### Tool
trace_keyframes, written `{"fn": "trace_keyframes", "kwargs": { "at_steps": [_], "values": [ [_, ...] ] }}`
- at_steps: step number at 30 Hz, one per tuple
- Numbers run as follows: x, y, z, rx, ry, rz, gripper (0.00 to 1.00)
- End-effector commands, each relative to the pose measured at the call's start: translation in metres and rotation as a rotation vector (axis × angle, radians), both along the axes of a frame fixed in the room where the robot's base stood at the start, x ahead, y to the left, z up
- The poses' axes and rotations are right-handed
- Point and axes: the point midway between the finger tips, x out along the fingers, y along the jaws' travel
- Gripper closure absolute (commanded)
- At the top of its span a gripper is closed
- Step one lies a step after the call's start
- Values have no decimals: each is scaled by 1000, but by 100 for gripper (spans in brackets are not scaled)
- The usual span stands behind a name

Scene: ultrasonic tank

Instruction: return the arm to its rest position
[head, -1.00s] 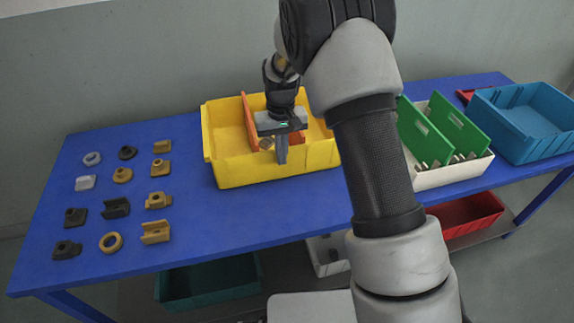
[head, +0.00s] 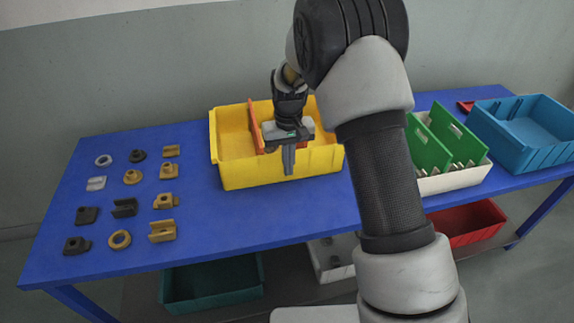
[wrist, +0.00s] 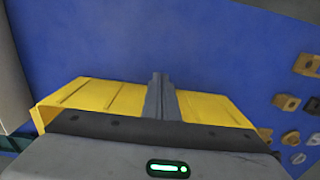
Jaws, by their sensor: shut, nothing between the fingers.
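My gripper (head: 288,172) hangs in front of the yellow bin (head: 232,172), pointing down. Its fingers are shut together with nothing between them. In the head view the fingers overlap the front wall of the bin. In the wrist view the closed fingers (wrist: 159,98) show against the yellow bin (wrist: 92,95) and the blue table. My arm is bent and reaches over the table from the right. An orange divider (head: 255,126) stands inside the yellow bin; the rest of its contents are partly hidden by my gripper.
Several small grey, black and tan parts stand in rows on the left of the blue table (head: 200,222). A white box (head: 455,180) with green dividers (head: 430,148) and a blue bin (head: 545,157) stand at right. Below are a red bin (head: 475,235) and a dark green bin (head: 205,297).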

Motion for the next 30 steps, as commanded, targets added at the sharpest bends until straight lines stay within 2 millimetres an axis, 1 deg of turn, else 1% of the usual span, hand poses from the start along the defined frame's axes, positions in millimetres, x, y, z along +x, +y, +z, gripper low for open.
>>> {"fn": "trace_keyframes", "kwargs": {
  "at_steps": [1, 6, 9, 13, 19, 20, 22, 23, 26, 27, 29, 30],
  "values": [
    [3, 1, 21, 3, -13, 0, 100],
    [2, 1, 57, 2, -9, 0, 100],
    [2, 1, 72, 2, -7, 0, 100],
    [1, 1, 84, 2, -5, 0, 100],
    [0, 0, 90, 2, -5, -1, 100],
    [0, -1, 93, 3, -8, -2, 100],
    [-5, -5, 104, 7, -20, -9, 100],
    [-7, -8, 113, 10, -31, -13, 100],
    [-26, -22, 149, 24, -74, -33, 100],
    [-36, -29, 166, 30, -97, -43, 100],
    [-55, -40, 191, 39, -131, -58, 100],
    [-70, -47, 205, 45, -153, -68, 100]
  ]
}}
